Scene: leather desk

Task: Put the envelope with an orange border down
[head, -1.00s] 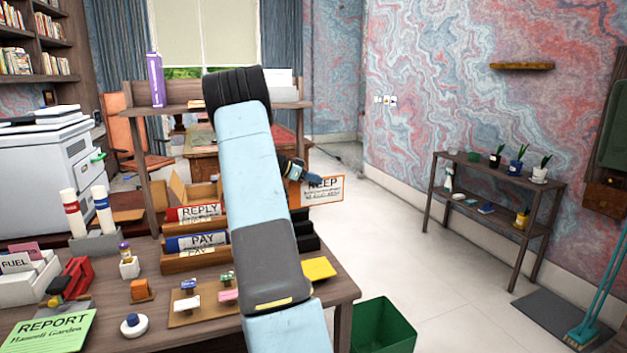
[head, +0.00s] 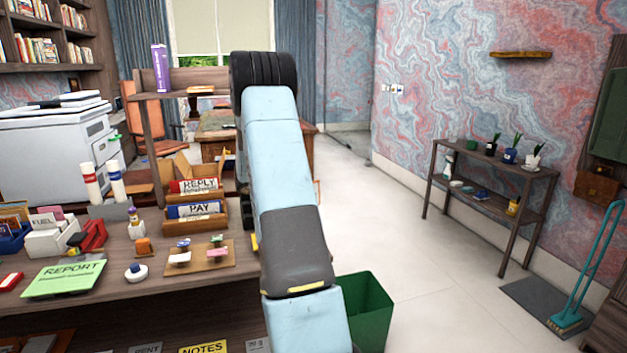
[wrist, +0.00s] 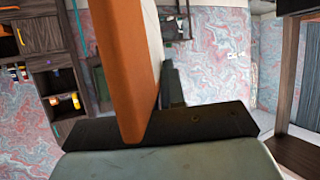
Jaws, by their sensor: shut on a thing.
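The envelope with an orange border (wrist: 122,70) is in my gripper (wrist: 165,90) in the wrist view. It shows there as a tall, tilted orange face with a pale part on its right side. A dark finger stands beside it, and the gripper is shut on the envelope. In the head view my own arm hides the gripper and nearly all of the envelope. Only a thin orange edge of the envelope (head: 318,191) shows to the right of the arm, off the desk's right side and above the floor.
The REPLY tray (head: 200,187) and PAY tray (head: 196,210) stand on the desk (head: 170,293), left of my arm. A green bin (head: 366,310) stands on the floor at the desk's right. The floor (head: 430,255) towards the plant shelf (head: 490,170) is clear.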

